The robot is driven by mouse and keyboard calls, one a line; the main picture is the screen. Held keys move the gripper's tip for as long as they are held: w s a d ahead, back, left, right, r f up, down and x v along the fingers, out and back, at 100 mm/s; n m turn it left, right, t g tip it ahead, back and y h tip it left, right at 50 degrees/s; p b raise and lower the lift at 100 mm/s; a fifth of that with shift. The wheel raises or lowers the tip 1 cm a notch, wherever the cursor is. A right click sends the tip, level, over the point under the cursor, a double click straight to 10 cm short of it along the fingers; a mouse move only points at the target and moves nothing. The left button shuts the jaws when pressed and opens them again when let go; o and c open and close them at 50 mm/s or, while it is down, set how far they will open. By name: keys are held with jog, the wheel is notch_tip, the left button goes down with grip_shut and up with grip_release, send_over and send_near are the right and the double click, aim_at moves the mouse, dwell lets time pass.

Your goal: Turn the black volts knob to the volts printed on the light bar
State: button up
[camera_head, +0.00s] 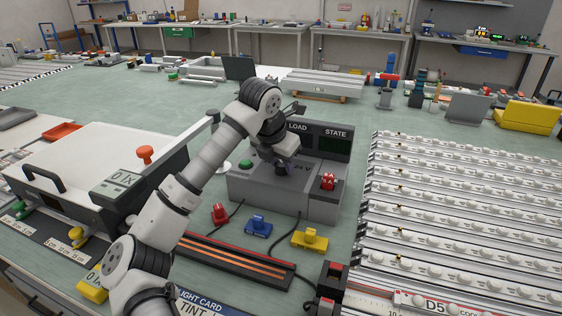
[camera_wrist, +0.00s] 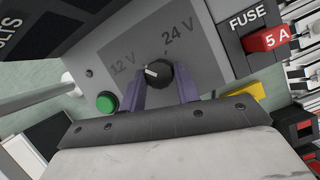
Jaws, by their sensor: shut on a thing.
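The black volts knob (camera_wrist: 160,75) stands on the grey power box (camera_head: 240,187), between the printed "12 V" (camera_wrist: 123,67) and "24 V" (camera_wrist: 180,36) labels. Its white mark points left, towards the 12 V side. My gripper (camera_wrist: 163,84) is shut on the knob, one purple finger on each side. In the head view my gripper (camera_head: 284,165) reaches down onto the box top and mostly hides the knob. Several white light bars (camera_head: 460,200) lie in rows at the right. The front one reads "D5" (camera_head: 435,303); I cannot read any volts on them.
A green button (camera_wrist: 106,102) is left of the knob, and a red 5 A fuse (camera_wrist: 268,38) is right. The LOAD/STATE panel (camera_head: 318,131) stands behind. Red (camera_head: 220,213), blue (camera_head: 258,225) and yellow (camera_head: 310,239) connectors lie in front of the box.

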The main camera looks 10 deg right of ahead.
dwell(0.3)
jog(key=m, duration=0.2)
jog(key=m+g+b, duration=0.1)
jog(key=m, duration=0.1)
jog(key=shift+w+a+h, duration=0.15)
jog(key=shift+h, duration=0.25)
jog(key=m, duration=0.1)
jog(key=m+g, duration=0.1)
jog(key=m, duration=0.1)
jog(key=shift+w+r+m+g+h+p, duration=0.1)
jog(key=shift+m+g+h+p, duration=0.2)
jog(key=shift+p, duration=0.1)
jog(key=m+g+p, duration=0.1)
jog(key=m+g, duration=0.1)
jog(key=m, duration=0.2)
jog(key=shift+w+p, duration=0.15)
jog(key=shift+p, duration=0.25)
jog(key=shift+w+m+g+p, duration=0.1)
jog(key=shift+m+g+p, duration=0.65)
jog(key=shift+m, duration=1.35)
jog(key=shift+y, duration=0.4)
jog(key=o, duration=0.9)
jog(key=shift+o, duration=0.2)
